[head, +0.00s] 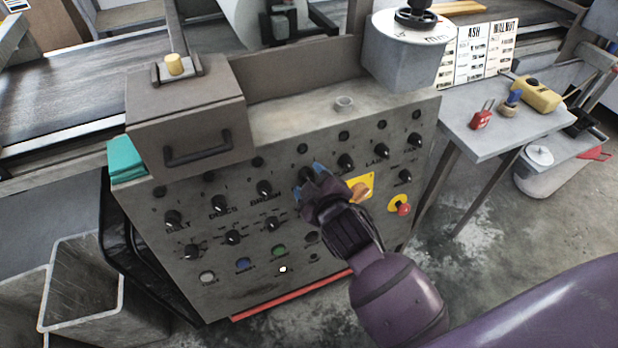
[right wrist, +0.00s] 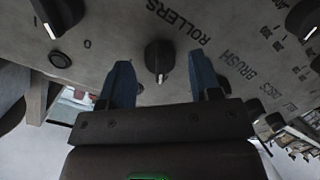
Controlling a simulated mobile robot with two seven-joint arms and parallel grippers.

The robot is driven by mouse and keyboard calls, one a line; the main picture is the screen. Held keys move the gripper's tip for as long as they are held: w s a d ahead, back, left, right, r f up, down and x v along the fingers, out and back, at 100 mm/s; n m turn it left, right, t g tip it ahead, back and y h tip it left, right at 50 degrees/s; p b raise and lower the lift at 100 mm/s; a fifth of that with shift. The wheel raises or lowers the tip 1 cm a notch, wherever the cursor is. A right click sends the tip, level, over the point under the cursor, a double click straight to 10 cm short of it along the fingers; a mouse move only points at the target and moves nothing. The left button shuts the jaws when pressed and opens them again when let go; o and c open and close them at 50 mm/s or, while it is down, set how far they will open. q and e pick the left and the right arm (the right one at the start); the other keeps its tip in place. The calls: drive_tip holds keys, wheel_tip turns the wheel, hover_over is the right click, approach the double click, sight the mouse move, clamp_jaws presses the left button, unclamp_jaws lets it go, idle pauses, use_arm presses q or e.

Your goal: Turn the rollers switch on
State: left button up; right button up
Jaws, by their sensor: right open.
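The rollers switch (right wrist: 159,58) is a black rotary knob on the grey control panel, beside the printed word ROLLERS in the right wrist view. Its pale pointer mark faces the bottom of that view. My right gripper (head: 311,170) is open, and its blue fingers (right wrist: 162,76) stand on either side of the knob with gaps showing. In the head view the gripper covers this knob. A "0" mark is printed to the left in the wrist view. My left gripper is not in view.
Similar black knobs (head: 265,188) flank this one on the panel (head: 300,125), among them brush, discs and lamp. A red emergency button (head: 404,209) on yellow and several coloured buttons (head: 243,265) sit lower. A side table (head: 500,140) stands right. A box with a handle (head: 190,110) juts out at upper left.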

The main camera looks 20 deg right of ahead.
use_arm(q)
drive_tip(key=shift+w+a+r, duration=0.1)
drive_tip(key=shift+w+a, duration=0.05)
use_arm(e)
drive_tip(key=shift+w+f, duration=0.15)
drive_tip(key=shift+w, duration=0.4)
drive_tip(key=shift+c, duration=0.5)
